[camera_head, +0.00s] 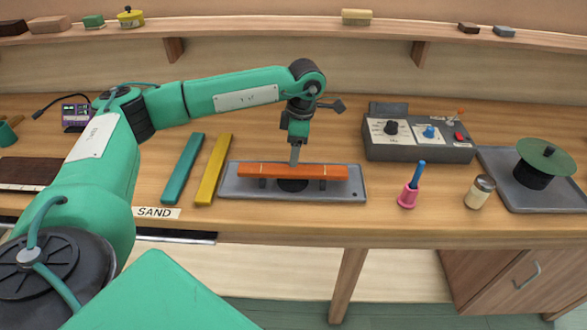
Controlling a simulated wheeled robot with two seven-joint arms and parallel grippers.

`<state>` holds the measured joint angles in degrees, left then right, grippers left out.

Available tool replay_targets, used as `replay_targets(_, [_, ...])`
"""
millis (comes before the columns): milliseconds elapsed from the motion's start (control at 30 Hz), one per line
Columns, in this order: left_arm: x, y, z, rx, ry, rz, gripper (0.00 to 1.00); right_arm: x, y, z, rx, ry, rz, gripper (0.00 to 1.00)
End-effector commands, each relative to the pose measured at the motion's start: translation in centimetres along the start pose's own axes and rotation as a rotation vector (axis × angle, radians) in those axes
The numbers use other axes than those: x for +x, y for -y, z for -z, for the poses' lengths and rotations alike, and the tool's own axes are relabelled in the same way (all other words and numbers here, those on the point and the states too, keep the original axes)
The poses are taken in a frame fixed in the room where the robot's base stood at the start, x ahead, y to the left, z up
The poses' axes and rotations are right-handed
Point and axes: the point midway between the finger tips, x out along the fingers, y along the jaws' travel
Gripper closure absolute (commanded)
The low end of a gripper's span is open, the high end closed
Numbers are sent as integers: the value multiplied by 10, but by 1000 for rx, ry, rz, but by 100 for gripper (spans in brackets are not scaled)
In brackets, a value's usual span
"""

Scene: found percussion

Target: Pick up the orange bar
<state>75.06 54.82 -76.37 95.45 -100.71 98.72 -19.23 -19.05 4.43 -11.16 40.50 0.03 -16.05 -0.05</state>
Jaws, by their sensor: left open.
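The orange bar (325,171) lies level across two small dark supports on a grey tray (347,191) near the front of the bench. A dark round patch shows under the bar. My right gripper is not in view.
A teal bar (182,168) and a yellow bar (213,169) lie left of the tray.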

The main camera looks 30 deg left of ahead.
Motion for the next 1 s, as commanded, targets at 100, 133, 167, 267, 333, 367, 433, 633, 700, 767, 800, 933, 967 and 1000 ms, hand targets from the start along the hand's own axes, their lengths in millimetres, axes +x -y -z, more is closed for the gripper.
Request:
replay_targets(100, [6, 0, 0, 0, -1, 1, 35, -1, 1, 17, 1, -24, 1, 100])
replay_targets(133, [8, 1, 0, 0, -1, 1, 35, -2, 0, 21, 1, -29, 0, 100])
replay_targets(167, [10, 1, -1, 1, 0, 1, 35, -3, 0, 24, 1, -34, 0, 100])
replay_targets(267, [24, 4, -3, 2, -2, 3, 35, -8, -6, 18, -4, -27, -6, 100])
replay_targets(333, [34, 6, -4, 2, -1, 2, 35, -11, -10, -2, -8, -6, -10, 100])
replay_targets(367, [40, 6, -4, 1, -2, 3, 35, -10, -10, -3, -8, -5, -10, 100])
replay_targets(433, [49, 6, -4, 0, 0, 3, 35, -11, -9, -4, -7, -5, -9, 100])
replay_targets(633, [58, 5, -5, 0, 1, 0, 35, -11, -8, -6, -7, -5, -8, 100])
replay_targets(700, [58, 5, -5, 0, 1, 0, 35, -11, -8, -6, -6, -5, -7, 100])
replay_targets(767, [58, 5, -5, 0, 1, 0, 35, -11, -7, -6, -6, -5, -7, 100])
replay_targets(800, [58, 5, -5, 0, 1, 0, 42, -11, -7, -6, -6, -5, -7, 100])
replay_targets(933, [58, 5, -5, 0, 1, 0, 68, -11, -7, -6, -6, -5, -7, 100])
replay_targets(967, [57, 5, -5, 0, 1, 0, 74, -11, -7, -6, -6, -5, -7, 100])
replay_targets(1000, [57, 5, -5, 0, 1, 0, 82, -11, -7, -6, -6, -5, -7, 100])
